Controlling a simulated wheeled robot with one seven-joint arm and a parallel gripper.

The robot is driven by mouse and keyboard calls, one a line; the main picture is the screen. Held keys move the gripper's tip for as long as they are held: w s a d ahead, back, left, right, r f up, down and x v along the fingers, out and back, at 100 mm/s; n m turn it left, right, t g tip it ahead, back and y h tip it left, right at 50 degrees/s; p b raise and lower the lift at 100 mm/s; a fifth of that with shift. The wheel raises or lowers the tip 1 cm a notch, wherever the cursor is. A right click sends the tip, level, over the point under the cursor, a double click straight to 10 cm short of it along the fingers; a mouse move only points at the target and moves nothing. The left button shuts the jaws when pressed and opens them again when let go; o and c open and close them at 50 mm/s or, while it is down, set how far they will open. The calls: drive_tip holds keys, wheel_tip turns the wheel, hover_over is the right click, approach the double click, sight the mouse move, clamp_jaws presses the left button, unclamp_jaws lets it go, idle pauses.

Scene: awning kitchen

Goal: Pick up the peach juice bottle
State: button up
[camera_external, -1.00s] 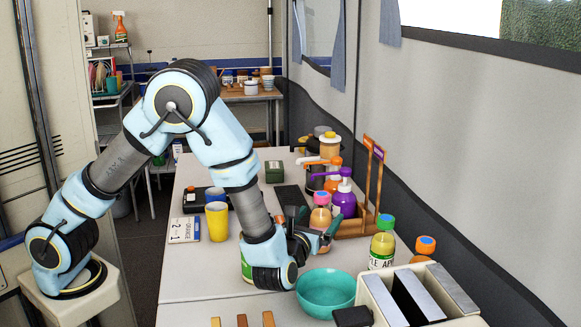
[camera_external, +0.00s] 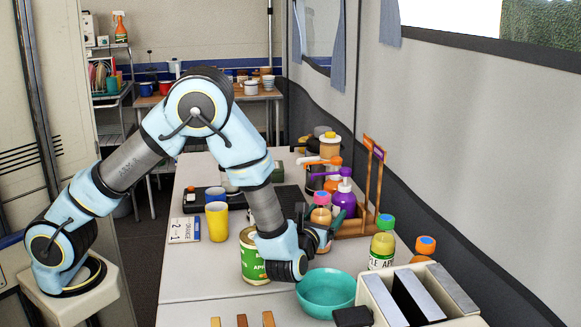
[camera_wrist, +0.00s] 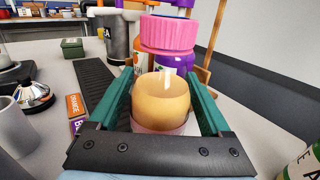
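The peach juice bottle (camera_external: 320,213) has a peach-coloured body and a pink cap. It stands upright on the table beside the purple pump bottle. In the wrist view the bottle (camera_wrist: 163,97) is large and central. My gripper (camera_external: 320,219) is low over the table at the bottle. In the wrist view its two green fingers (camera_wrist: 160,82) lie on either side of the bottle's body. The fingers are apart, and I cannot make out firm contact on either side. The bottle's lower part is hidden by the gripper's dark crossbar.
A purple pump bottle (camera_external: 344,199) and a wooden rack (camera_external: 352,228) stand close behind and to the right. A teal bowl (camera_external: 326,292) is in front. A green-labelled can (camera_external: 249,262) is beside my wrist. A yellow cup (camera_external: 217,222) stands left. An apple juice bottle (camera_external: 382,248) is at right.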

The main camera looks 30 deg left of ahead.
clamp_jaws()
idle(0.4)
drive_tip(key=shift+r, duration=0.1)
